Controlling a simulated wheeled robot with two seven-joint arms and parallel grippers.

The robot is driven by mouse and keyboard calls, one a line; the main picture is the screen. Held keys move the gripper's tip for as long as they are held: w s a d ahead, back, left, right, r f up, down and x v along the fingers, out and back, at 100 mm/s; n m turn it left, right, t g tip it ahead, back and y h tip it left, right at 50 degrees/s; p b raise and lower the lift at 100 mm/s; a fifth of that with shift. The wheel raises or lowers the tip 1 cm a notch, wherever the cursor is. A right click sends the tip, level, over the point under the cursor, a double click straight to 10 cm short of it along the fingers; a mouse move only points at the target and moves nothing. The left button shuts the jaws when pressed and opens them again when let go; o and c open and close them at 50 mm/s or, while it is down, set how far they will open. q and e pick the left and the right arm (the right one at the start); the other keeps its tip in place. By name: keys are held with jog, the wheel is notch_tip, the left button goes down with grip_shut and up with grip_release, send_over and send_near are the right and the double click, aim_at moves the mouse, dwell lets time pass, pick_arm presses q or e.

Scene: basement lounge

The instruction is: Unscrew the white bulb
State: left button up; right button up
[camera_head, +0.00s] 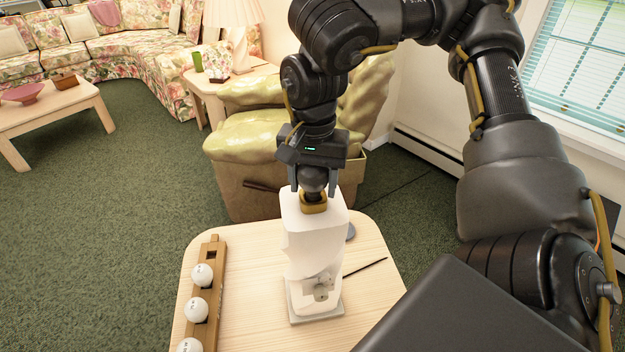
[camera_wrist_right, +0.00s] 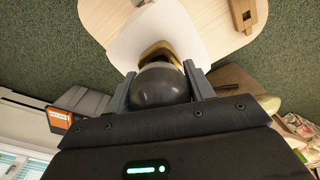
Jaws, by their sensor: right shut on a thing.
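A white lamp body (camera_head: 315,238) stands upright on the wooden table, with a brass-coloured socket (camera_head: 313,207) on top. A round bulb (camera_wrist_right: 160,88) sits at this socket; it looks dark grey, not white. My right gripper (camera_head: 314,190) points down over the lamp and is shut on this bulb, one finger on each side. The wrist view shows the bulb between the fingers, against the socket (camera_wrist_right: 157,51). How far it is threaded in is hidden. White bulbs (camera_head: 196,309) sit in a wooden rack (camera_head: 217,263) left of the lamp. My left gripper is out of view.
The light wooden table (camera_head: 248,300) has bare room between rack and lamp. A thin dark stick (camera_head: 366,267) lies right of the lamp. A green-yellow armchair (camera_head: 248,140) stands just behind the table. A side table with a lamp (camera_head: 237,35) is farther back.

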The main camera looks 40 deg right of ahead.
jog(key=shift+n, duration=0.8)
jog(key=shift+r+p, duration=0.55)
jog(key=shift+p, duration=0.15)
jog(key=shift+r+p, duration=0.5)
jog(key=shift+p, duration=0.15)
jog(key=shift+r+p, duration=1.1)
jog(key=shift+p, duration=0.4)
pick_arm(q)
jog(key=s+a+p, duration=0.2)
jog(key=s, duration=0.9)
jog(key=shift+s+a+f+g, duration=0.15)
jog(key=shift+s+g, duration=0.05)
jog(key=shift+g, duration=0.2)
pick_arm(e)
jog(key=shift+r, duration=0.85)
